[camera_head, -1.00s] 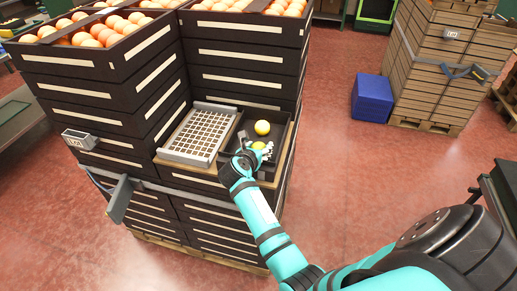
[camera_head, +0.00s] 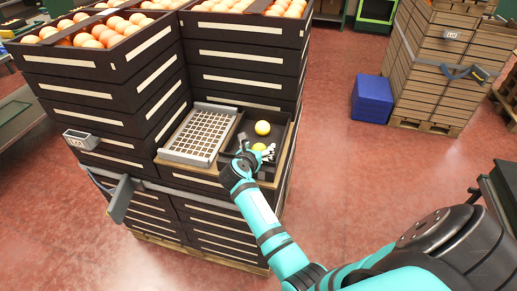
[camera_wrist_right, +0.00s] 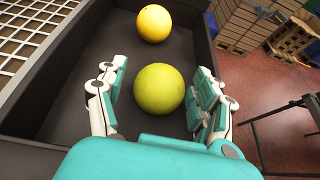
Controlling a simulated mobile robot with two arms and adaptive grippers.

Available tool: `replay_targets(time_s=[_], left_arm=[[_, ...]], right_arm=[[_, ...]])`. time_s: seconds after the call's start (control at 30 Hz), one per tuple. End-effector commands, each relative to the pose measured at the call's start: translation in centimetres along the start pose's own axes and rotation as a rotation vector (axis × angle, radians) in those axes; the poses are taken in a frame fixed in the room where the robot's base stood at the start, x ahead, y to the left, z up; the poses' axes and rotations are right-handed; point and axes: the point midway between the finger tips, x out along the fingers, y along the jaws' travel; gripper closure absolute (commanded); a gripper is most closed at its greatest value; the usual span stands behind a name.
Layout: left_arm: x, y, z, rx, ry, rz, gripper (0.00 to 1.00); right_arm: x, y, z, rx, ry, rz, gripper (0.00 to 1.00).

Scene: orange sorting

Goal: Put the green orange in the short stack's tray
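The green orange (camera_wrist_right: 159,89) lies in a black tray (camera_wrist_right: 72,100) on the short stack; it also shows in the head view (camera_head: 259,147). A yellow-orange fruit (camera_head: 262,128) lies farther back in the same tray and also shows in the wrist view (camera_wrist_right: 154,23). My right gripper (camera_head: 256,154) reaches into the tray. In the right wrist view its fingers stand open on both sides of the green orange, with a clear gap at the left finger. The right finger is close to the orange; contact there cannot be told. My left gripper is not in view.
A grey grid rack (camera_head: 200,134) lies left of the tray. Tall stacks of dark crates (camera_head: 90,75) filled with oranges rise behind and to the left. A blue box (camera_head: 372,98) and a pallet of brown crates (camera_head: 437,75) stand on the open red floor at right.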

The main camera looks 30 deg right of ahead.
Motion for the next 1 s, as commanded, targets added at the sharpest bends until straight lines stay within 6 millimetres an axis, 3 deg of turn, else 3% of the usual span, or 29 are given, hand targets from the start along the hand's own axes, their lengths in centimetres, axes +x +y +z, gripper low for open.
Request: replay_targets(time_s=[0.03, 0.37, 0.7, 1.0], left_arm=[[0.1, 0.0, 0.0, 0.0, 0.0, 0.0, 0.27], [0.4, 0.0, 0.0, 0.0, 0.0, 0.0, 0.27], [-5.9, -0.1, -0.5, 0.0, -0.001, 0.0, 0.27], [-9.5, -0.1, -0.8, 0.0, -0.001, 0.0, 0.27]], right_arm=[[0.1, -0.4, -1.7, -0.006, 0.031, -0.01, 0.27], [-0.3, -0.3, -0.7, -0.002, 0.031, -0.009, 0.27], [-6.5, -0.2, 0.8, -0.009, 0.023, -0.007, 0.27], [-11.3, -0.2, 0.7, -0.007, 0.018, -0.007, 0.27]])
